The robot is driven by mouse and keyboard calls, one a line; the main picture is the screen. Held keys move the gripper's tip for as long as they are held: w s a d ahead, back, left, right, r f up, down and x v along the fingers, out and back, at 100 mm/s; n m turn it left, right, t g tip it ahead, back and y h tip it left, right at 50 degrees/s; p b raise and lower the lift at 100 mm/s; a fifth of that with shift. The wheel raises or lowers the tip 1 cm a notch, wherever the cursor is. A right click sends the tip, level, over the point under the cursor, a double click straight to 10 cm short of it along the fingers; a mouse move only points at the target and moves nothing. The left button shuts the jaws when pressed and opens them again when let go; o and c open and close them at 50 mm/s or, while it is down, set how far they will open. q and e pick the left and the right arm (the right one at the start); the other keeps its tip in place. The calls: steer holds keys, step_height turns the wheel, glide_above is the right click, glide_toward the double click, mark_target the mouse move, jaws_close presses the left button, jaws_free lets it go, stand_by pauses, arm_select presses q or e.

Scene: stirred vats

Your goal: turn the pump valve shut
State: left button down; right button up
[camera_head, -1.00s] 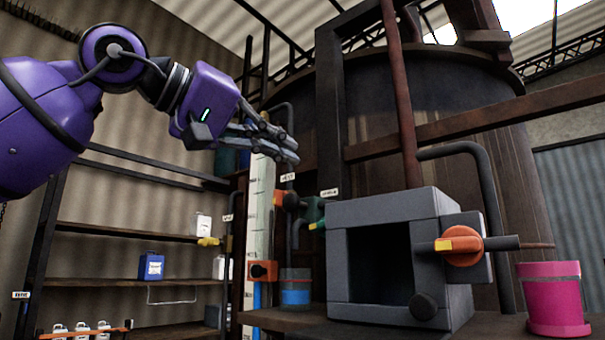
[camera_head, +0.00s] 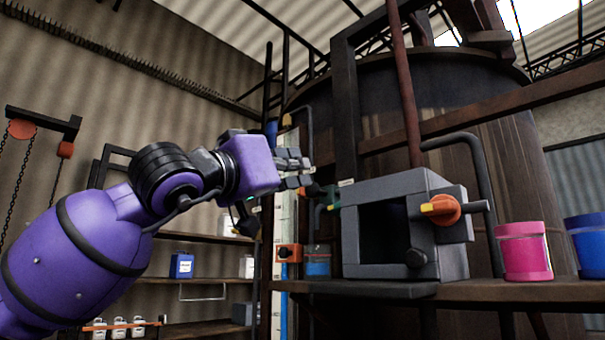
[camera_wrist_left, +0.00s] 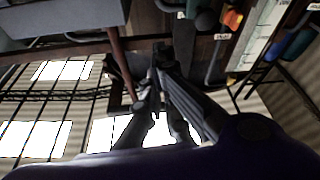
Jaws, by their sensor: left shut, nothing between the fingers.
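An orange round valve with a yellow handle (camera_head: 441,209) sits on the front right of a grey block-shaped housing (camera_head: 405,184). A smaller orange valve (camera_head: 289,253) is at the tall white level gauge (camera_head: 281,222). No readable label shows which one is the pump valve. My left gripper (camera_head: 304,171) is shut and empty, raised left of the housing and apart from the yellow-handled valve. Its dark fingers also show in the left wrist view (camera_wrist_left: 160,62). My right gripper is out of view.
A large brown vat (camera_head: 470,110) stands behind the housing. A pink container (camera_head: 524,255) and a blue one (camera_head: 588,245) stand right of it. A jar with blue liquid (camera_head: 317,262) stands left of it. A pipe (camera_head: 490,190) bends down behind the housing.

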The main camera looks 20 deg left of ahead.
mark_target(339, 208)
arm_select(q)
steer(key=p+x, duration=0.2)
steer(key=x, duration=0.7)
steer(key=shift+w+d+f, duration=0.1)
steer(key=shift+d+f, duration=0.05)
steer(key=shift+f, duration=0.9)
steer(key=shift+w+d+f, duration=0.1)
steer(key=shift+d+f, duration=0.1)
steer(key=shift+f, duration=0.8)
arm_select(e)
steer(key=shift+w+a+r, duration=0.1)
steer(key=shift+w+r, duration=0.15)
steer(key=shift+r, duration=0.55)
